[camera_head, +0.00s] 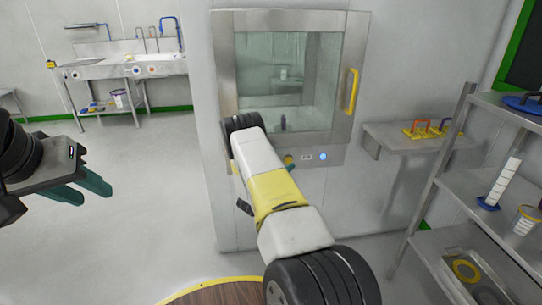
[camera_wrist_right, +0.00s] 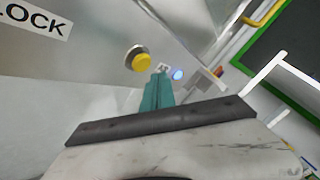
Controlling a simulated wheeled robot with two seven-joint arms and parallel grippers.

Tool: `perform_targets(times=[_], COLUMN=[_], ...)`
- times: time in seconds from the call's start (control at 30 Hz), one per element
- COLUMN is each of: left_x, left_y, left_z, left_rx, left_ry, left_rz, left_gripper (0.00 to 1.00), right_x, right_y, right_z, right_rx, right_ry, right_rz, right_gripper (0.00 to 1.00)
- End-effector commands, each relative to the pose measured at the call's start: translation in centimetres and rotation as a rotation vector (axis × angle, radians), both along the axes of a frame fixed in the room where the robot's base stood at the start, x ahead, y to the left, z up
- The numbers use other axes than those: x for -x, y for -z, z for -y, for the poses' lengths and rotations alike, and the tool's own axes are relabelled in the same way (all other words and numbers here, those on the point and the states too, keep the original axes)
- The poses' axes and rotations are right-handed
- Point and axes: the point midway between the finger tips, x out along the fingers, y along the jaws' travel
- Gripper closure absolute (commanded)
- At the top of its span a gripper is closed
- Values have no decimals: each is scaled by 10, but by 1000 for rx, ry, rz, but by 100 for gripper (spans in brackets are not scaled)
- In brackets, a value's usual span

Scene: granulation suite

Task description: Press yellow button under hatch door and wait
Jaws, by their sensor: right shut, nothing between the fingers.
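The hatch door (camera_head: 350,45) is closed, with a glass window and a yellow handle (camera_head: 351,90). Below it, the yellow button (camera_head: 289,160) shows just past my right arm. In the right wrist view the yellow button (camera_wrist_right: 137,60) is round, on a grey panel. My right gripper (camera_wrist_right: 158,84) has its teal fingers shut and empty. The fingertips are just below and right of the button in that view, with no visible contact. My arm hides them in the head view. My left gripper (camera_head: 90,190) is open and empty, far left, away from the hatch.
A blue-lit button (camera_head: 323,156) and small label are right of the yellow button. A wall shelf (camera_head: 400,142) holds coloured-handled items. A metal rack (camera_head: 455,190) stands at right. A sink bench (camera_head: 125,68) is at back left. The floor between is clear.

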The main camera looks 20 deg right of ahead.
Motion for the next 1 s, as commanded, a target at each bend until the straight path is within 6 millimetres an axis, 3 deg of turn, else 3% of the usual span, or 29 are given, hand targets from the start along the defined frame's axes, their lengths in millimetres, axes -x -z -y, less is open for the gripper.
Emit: perform_targets(times=[0.4,1.0], left_x=[0,0], left_y=[0,0], left_z=[0,0], left_rx=[0,0], left_ry=[0,0], left_rz=[0,0], left_gripper=[64,64], right_x=[38,40], right_y=[0,0], right_z=[-9,-10], right_rx=[1,0], right_ry=[0,0], right_rz=[-1,0], right_gripper=[100,100])
